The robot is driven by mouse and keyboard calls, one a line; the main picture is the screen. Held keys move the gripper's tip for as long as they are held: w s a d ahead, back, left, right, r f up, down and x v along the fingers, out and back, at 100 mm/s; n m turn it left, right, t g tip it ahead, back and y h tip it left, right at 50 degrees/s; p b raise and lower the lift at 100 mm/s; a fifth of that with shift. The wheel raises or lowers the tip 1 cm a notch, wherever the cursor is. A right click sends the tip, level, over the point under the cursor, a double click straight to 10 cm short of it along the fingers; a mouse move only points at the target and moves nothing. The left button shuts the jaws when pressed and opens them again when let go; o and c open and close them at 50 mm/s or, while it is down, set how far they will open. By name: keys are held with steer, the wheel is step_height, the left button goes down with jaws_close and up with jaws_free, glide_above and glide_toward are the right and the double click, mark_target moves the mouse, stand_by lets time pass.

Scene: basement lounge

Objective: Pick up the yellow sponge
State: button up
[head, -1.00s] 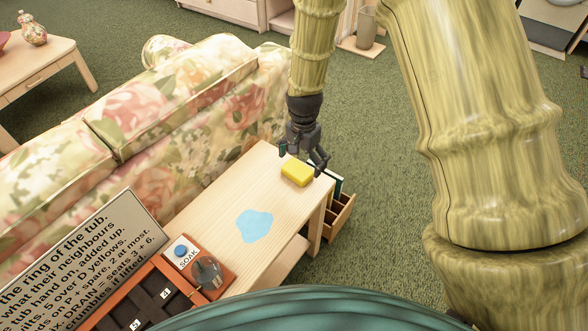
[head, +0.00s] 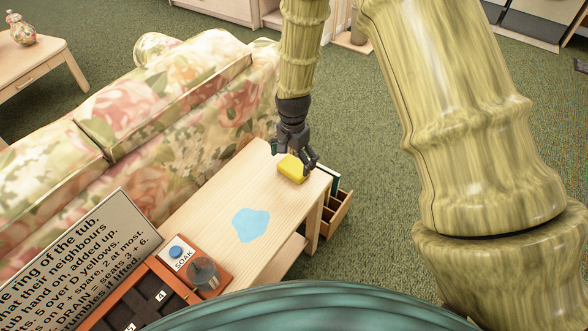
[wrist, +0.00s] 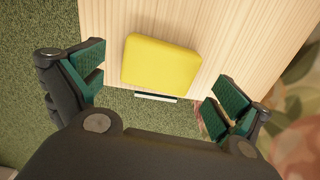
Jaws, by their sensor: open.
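The yellow sponge (head: 292,168) lies flat near the far end of the light wooden table (head: 205,200). My gripper (head: 294,158) is low over that end, right at the sponge in the head view. In the wrist view my gripper (wrist: 155,98) is open, with one green-padded finger to the left of the sponge (wrist: 161,62) and the other to its lower right. The sponge lies a little above the line between the fingertips there. The fingers do not appear to touch it.
A blue puddle-like patch (head: 251,225) lies on the table. An orange panel with a blue SOAK button (head: 176,251) and a text sign (head: 75,262) stand at the near end. A floral sofa (head: 150,110) runs along the left. An open wooden compartment box (head: 338,212) is beyond the table's right edge.

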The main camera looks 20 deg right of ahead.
mark_target(293, 167)
steer(key=shift+f, duration=1.95)
steer(key=c, duration=0.6)
steer(key=shift+r, duration=0.1)
steer(key=shift+r, duration=0.6)
step_height(293, 167, up, 2)
steer(key=shift+r, duration=0.1)
steer(key=s+a, duration=0.1)
steer(key=s, duration=0.4)
steer(key=s+a+r, duration=0.1)
steer(key=s, duration=0.4)
steer(key=s+a, duration=0.2)
steer(key=s, duration=0.3)
steer(key=shift+s+a+r, duration=0.1)
steer(key=shift+s+r, duration=0.15)
steer(key=shift+w, duration=0.1)
steer(key=shift+c, duration=0.9)
